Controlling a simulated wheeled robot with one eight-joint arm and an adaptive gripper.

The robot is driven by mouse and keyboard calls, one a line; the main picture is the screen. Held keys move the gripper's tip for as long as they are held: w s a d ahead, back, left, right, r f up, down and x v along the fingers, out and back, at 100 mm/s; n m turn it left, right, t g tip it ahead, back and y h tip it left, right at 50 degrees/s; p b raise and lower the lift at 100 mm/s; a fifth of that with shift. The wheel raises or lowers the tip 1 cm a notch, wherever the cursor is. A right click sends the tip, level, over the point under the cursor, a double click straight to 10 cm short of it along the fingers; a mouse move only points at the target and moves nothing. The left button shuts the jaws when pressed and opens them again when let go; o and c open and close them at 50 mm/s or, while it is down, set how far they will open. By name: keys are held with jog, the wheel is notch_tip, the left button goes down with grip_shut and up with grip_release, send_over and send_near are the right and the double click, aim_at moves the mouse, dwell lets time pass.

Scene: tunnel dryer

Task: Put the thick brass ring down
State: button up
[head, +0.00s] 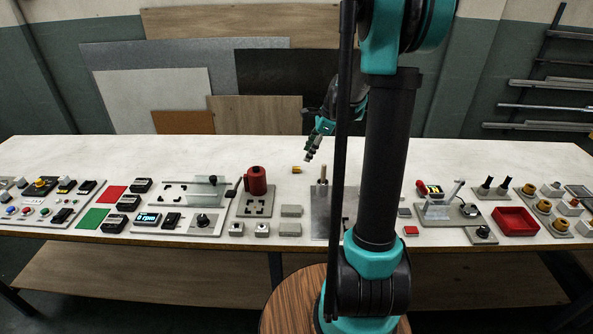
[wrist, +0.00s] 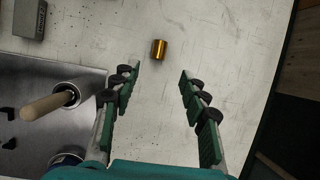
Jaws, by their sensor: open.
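The thick brass ring (wrist: 158,49) is a short, shiny golden cylinder. It stands on the white bench top, just beyond my fingertips and between their lines in the wrist view. In the head view a small yellow-orange piece (head: 297,169), which looks like the same ring, sits on the bench near the middle. My gripper (wrist: 160,76) is open, with nothing between its fingers and a clear gap to the ring. In the head view my gripper (head: 309,156) is just above and right of the ring. The ring's bore cannot be made out.
A metal plate (wrist: 75,85) with an upright wooden peg (wrist: 45,107) lies left of my fingers; the peg also shows in the head view (head: 322,173). A red cylinder (head: 256,181) stands further left. Bench top around the ring is clear; the bench edge (wrist: 265,110) is at right.

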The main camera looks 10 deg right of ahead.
aim_at(298, 167)
jog(key=shift+a+x, duration=0.1)
jog(key=shift+x, duration=1.8)
jog(key=shift+a+x, duration=0.15)
jog(key=shift+x, duration=1.75)
jog(key=shift+s+r, duration=0.1)
jog(key=shift+c, duration=0.3)
grip_shut()
